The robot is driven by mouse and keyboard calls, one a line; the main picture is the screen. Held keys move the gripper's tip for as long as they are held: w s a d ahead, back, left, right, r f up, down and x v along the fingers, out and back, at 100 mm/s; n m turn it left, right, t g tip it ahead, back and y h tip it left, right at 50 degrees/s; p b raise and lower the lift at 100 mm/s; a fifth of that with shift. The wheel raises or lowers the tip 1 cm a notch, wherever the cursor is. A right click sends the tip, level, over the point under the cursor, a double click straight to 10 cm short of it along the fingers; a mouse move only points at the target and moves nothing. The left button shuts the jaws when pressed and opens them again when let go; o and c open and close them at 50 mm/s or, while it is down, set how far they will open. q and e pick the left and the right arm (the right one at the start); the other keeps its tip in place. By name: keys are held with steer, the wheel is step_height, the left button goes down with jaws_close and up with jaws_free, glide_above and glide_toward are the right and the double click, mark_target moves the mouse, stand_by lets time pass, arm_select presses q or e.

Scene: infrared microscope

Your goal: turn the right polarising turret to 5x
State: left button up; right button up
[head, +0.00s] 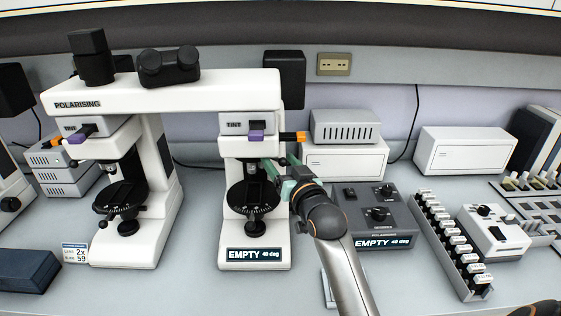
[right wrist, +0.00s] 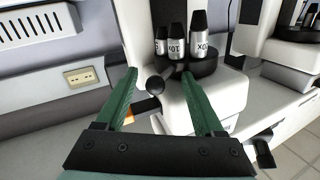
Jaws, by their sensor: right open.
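The right polarising station stands at the middle of the head view, with a white body (head: 233,155) and a round black stage (head: 240,197). Its turret is hard to make out there, but shows in the right wrist view as a dark disc (right wrist: 200,68) with silver-and-black objectives (right wrist: 177,45). Their labels look upside down and I cannot read them all surely. A black ball knob (right wrist: 156,88) sticks out from the turret area. My right gripper (head: 277,170) is open with green fingers, one on each side of the knob, in the right wrist view (right wrist: 158,80). My left gripper is out of view.
An EMPTY 40 deg display (head: 254,254) sits on the station's base. A grey control box (head: 372,215) stands to the right, beyond it a rack of labelled slots (head: 447,240). The left polarising station (head: 150,215) is at left. Clear bench lies between the two stations.

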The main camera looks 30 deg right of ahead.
steer(key=shift+c, duration=0.2)
steer(key=c, duration=1)
jaws_close()
steer(key=shift+d+r, duration=0.1)
